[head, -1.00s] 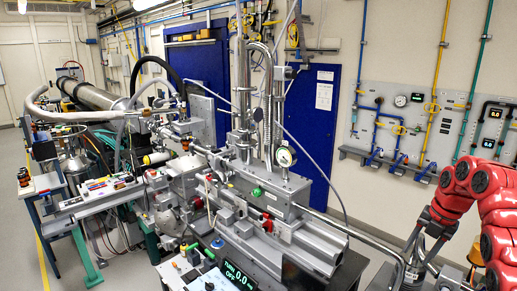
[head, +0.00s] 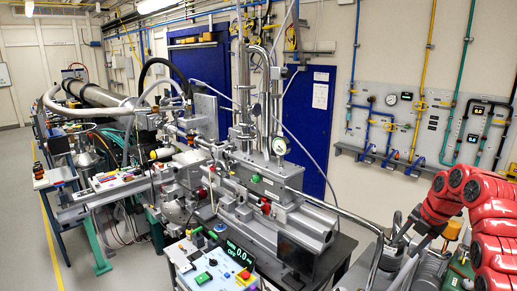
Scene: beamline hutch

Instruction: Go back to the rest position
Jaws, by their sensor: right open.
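My right arm is red and comes in from the right edge in the head view. My right gripper (head: 405,243) is at its lower end, dark and small, low at the right of the picture. It is open, and I see nothing held in it. It shows in front of metal pipework and vessels, and I cannot tell whether it touches them. My left gripper is not in view.
A long metal beamline machine (head: 250,190) fills the middle. A control box (head: 213,268) with a green-lit display stands at the front. A gauge and pipe panel (head: 430,125) is on the right wall. Clear grey floor (head: 90,278) lies at the left.

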